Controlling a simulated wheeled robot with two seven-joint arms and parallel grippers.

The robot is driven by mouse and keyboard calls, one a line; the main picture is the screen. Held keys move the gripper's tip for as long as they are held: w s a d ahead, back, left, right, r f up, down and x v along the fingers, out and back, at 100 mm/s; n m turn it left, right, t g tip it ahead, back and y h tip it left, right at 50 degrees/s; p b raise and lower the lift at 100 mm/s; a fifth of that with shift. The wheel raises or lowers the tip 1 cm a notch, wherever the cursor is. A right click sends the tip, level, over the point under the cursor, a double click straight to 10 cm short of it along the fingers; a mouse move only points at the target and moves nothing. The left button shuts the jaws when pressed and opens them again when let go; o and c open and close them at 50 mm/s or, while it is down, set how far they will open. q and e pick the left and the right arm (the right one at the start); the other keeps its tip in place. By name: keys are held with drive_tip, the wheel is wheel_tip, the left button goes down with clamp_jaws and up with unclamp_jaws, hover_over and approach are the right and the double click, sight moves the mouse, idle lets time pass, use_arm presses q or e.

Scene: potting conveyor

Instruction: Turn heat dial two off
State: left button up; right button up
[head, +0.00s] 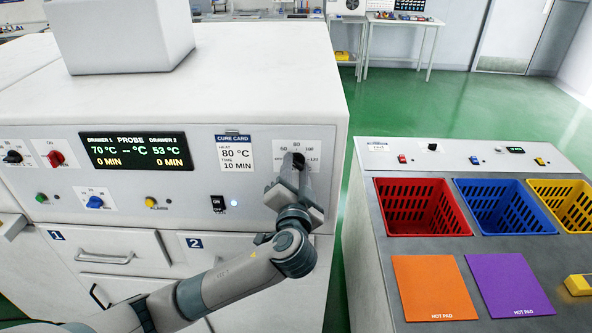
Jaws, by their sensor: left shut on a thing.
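Heat dial two (299,158) is on the right end of the white oven's front panel, beside the cure card. Printed numbers ring it. My left gripper (293,171) reaches up to the dial from below and is shut on it. The gripper covers most of the knob, so I cannot tell where its pointer stands. The display (136,151) reads 70 °C for drawer 1 and 53 °C for drawer 2, with 0 MIN under both. My right gripper is not in view.
The cure card (235,153) reads 80 °C and 10 MIN. A black switch (218,204) sits left of my gripper. Drawer 2 (215,250) is below. A bench with red (422,183), blue and yellow bins stands right, across a gap of green floor.

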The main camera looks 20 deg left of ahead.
use_arm(q)
drive_tip(key=shift+f+n+b, duration=0.3)
drive_tip(key=shift+n+b, duration=0.6)
drive_tip(key=shift+b, duration=0.4)
drive_tip(key=shift+n+b, duration=1.1)
drive_tip(key=shift+b, duration=0.1)
drive_tip(key=shift+r+n+b, duration=0.15)
drive_tip(key=shift+n+b, duration=0.75)
drive_tip(key=shift+n, duration=0.3)
drive_tip(key=shift+r+n+b, duration=0.15)
drive_tip(key=shift+n+b, duration=0.4)
drive_tip(key=shift+n, duration=0.65)
drive_tip(key=o, duration=1.1)
drive_tip(key=shift+s, duration=0.1)
